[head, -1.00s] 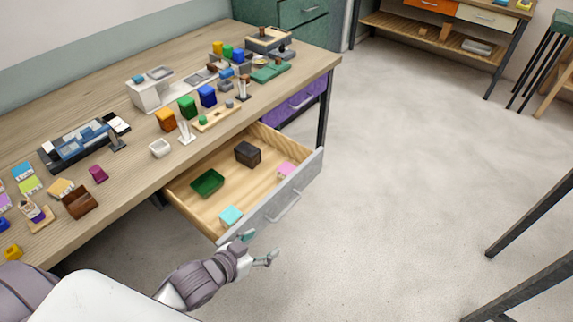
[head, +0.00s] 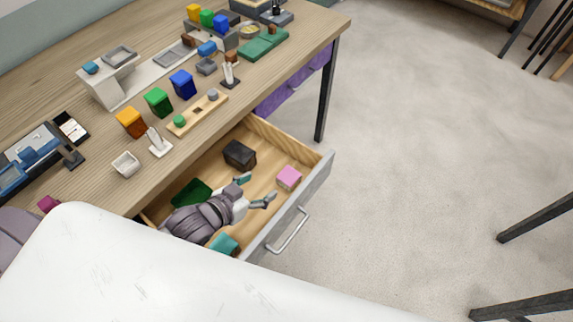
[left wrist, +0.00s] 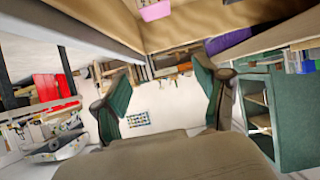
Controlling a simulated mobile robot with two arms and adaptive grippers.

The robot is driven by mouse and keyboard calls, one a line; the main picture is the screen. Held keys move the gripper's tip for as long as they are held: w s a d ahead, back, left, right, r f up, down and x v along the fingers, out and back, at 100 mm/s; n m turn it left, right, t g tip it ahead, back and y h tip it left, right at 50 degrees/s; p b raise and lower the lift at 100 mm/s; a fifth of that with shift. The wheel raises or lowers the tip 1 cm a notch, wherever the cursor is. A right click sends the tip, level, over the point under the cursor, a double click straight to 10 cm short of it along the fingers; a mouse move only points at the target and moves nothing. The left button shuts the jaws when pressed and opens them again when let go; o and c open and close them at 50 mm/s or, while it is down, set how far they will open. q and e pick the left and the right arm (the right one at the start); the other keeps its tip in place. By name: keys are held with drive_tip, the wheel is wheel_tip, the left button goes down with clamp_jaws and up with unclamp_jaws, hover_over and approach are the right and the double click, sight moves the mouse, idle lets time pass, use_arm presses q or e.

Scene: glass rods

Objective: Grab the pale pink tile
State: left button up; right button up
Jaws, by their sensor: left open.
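The pale pink tile (head: 289,177) is a small block on the floor of the open drawer (head: 318,172), near its front right corner. It also shows at the top edge of the left wrist view (left wrist: 156,10). My left gripper (head: 256,190) is over the drawer, to the left of the pink tile and apart from it. Its teal-tipped fingers are open and empty, and they also show spread in the left wrist view (left wrist: 162,92). My right gripper is not in view.
The drawer also holds a dark box (head: 239,154), a green tray (head: 190,190) and a teal block (head: 225,243), partly hidden by my arm. The desk (head: 100,180) above carries several coloured bins and blocks. Bare floor lies right of the drawer.

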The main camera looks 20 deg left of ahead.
use_arm(q)
wheel_tip(320, 180, down, 6)
drive_tip(key=b, duration=0.6)
approach(289, 176)
drive_tip(key=x, duration=0.3)
drive_tip(key=shift+s+f, duration=0.1)
drive_tip(key=shift+w+d+f, duration=0.15)
drive_tip(key=shift+w+f, duration=0.05)
drive_tip(key=shift+w, duration=0.2)
drive_tip(key=x, duration=0.5)
drive_tip(key=shift+w, duration=0.1)
drive_tip(key=shift+c, duration=0.3)
drive_tip(key=shift+r, duration=0.1)
drive_tip(key=c, duration=1)
